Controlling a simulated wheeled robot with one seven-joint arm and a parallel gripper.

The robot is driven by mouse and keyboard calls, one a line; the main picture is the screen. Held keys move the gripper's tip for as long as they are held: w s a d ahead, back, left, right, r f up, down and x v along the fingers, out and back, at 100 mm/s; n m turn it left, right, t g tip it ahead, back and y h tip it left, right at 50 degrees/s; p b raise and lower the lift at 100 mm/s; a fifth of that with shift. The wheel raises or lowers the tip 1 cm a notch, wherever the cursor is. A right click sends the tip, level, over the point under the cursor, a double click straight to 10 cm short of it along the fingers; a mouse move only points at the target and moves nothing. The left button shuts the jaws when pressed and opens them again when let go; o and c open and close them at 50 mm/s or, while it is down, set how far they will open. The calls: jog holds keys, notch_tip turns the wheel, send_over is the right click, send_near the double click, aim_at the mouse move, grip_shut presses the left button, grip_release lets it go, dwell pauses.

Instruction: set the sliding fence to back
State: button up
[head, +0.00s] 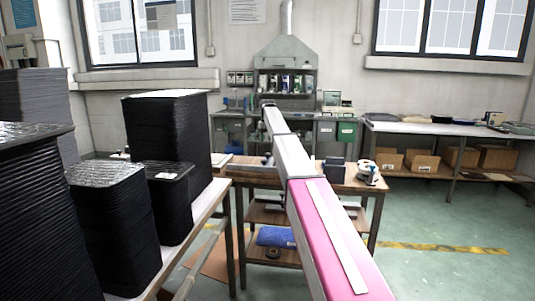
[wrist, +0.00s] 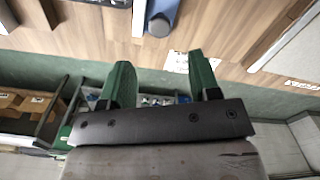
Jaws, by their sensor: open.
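My gripper (wrist: 159,62) shows in the wrist view as two green fingers, spread apart with nothing between them. Beyond the fingertips is a wooden bench top (wrist: 105,35). A blue-grey rounded piece (wrist: 162,18) stands at the top edge, beside a pale narrow strip (wrist: 139,18), apart from the fingers. I cannot tell whether either belongs to the sliding fence. In the head view, my arm covers part of the wooden bench (head: 345,185), and neither my gripper nor the fence can be made out.
A dark box (head: 333,171) and a white device (head: 367,172) stand on the bench's right side. Stacks of black trays (head: 165,130) fill a table at the left. A side table (head: 440,128) with cardboard boxes beneath stands at the right. The green floor at right is open.

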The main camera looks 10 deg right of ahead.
notch_tip(320, 180, down, 8)
jog(key=shift+f, duration=0.1)
grip_shut()
jog(key=w+a, duration=0.1)
jog(key=a, duration=0.3)
jog(key=w+a, duration=0.2)
jog(key=a, duration=0.3)
jog(key=w+a, duration=0.1)
jog(key=a, duration=0.4)
jog(key=shift+w, duration=0.3)
